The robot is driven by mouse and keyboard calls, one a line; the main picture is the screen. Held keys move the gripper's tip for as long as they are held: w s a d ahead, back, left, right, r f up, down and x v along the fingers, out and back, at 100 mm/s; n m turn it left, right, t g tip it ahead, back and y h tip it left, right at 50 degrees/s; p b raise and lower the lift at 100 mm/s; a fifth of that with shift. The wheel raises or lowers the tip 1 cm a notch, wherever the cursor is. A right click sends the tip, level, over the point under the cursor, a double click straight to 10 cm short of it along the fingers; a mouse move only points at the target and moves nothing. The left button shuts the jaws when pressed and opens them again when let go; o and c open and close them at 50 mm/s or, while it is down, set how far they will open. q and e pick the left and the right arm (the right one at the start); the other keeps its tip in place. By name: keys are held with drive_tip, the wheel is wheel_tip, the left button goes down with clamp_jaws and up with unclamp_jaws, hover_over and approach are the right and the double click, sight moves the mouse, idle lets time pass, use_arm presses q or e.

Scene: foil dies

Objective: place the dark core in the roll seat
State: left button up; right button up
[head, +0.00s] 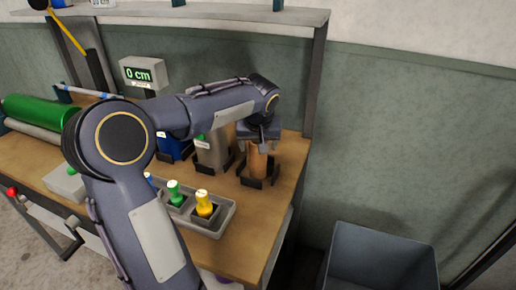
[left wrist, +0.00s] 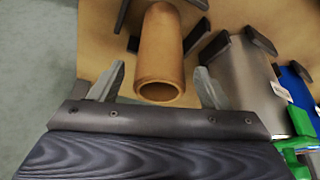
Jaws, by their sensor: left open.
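A brown tube-shaped core (head: 258,165) stands upright in a black bracket holder (head: 272,170) at the right end of the bench. In the left wrist view the same core (left wrist: 161,50) shows its hollow open end toward the camera. My left gripper (head: 259,143) is over the top of this core, pointing down. In the left wrist view the left gripper (left wrist: 160,88) is open, one finger on each side of the core's end, with gaps on both sides. I cannot tell for certain which part is the roll seat. My right gripper is not in view.
A grey block (head: 213,155) and a blue one (head: 175,147) stand left of the core. A grey tray (head: 213,226) holds green and yellow capped pieces. A green roll (head: 40,111) lies at left. A display (head: 142,73) reads 0 cm. A grey bin (head: 380,258) stands right.

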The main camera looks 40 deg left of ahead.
use_arm(q)
drive_tip(key=v, duration=0.9)
drive_tip(key=shift+p, duration=0.3)
drive_tip(key=s+d+f+m+h, duration=0.2)
drive_tip(key=s+d+f, duration=0.2)
drive_tip(key=s+d, duration=0.2)
drive_tip(key=s+d+f+m+t+h, duration=0.1)
drive_tip(key=s+d+f+m+h, duration=0.1)
drive_tip(key=s+d, duration=0.3)
drive_tip(key=s+d+f+m+t+h, duration=0.1)
drive_tip(key=s+d+f, duration=0.4)
drive_tip(key=s, duration=0.6)
drive_tip(key=shift+d+f+m+h, duration=0.4)
drive_tip(key=shift+d+m+h, duration=0.3)
drive_tip(key=shift+d+h, duration=0.15)
wheel_tip(320, 180, up, 6)
drive_tip(key=p, duration=0.5)
drive_tip(key=shift+f, duration=0.25)
